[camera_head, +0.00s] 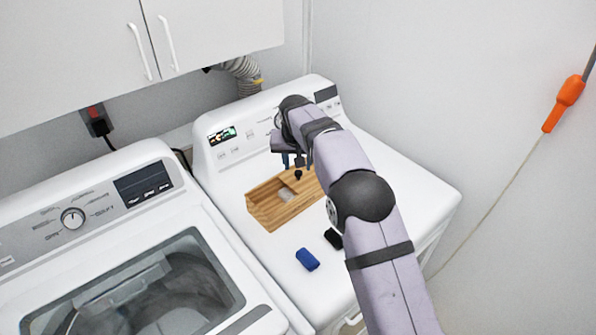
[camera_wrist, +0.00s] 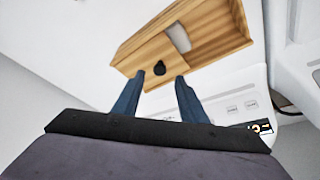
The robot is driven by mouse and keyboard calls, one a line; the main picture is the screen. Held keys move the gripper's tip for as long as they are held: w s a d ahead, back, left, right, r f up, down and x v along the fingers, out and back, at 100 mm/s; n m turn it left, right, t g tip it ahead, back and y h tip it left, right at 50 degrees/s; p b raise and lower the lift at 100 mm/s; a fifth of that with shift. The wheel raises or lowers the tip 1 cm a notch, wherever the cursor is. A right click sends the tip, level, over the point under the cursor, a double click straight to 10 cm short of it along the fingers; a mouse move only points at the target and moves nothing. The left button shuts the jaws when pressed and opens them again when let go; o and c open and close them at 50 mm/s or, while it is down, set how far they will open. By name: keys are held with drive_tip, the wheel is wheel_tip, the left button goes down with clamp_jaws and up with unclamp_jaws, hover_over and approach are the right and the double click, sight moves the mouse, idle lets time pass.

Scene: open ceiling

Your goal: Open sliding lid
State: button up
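A wooden box (camera_head: 268,213) sits on top of the right-hand white machine. Its sliding lid (camera_wrist: 143,57) covers one part, and the other part shows an open hollow. A black knob (camera_head: 298,174) stands on the lid; it also shows in the wrist view (camera_wrist: 159,68). A pale grey thing (camera_head: 286,195) shows in the hollow beside the lid's edge. My gripper (camera_head: 293,163) is just above the knob. In the wrist view, its two blue fingers (camera_wrist: 156,84) are apart, with the knob showing beyond the gap between them. My arm hides the box's right end in the head view.
A blue object (camera_head: 307,259) and a black object (camera_head: 334,239) lie on the machine top in front of the box. The control panel (camera_head: 235,140) rises behind it. A washer (camera_head: 140,270) stands at left, and the wall is at right.

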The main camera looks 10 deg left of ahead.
drive_tip(key=shift+b+v, duration=0.45)
drive_tip(key=shift+v, duration=1.05)
drive_tip(key=s+d+f+g, duration=0.3)
drive_tip(key=s+d, duration=1.3)
drive_tip(key=s+d+f, duration=0.2)
drive_tip(key=s, duration=0.5)
drive_tip(key=s+d+f+g, duration=0.1)
drive_tip(key=s+d, duration=0.1)
drive_tip(key=s, duration=0.5)
drive_tip(key=s+d+f, duration=0.2)
drive_tip(key=s, duration=0.6)
drive_tip(key=shift+d+f+m+g, duration=0.3)
drive_tip(key=shift+d+f, duration=0.05)
drive_tip(key=shift+d, duration=0.05)
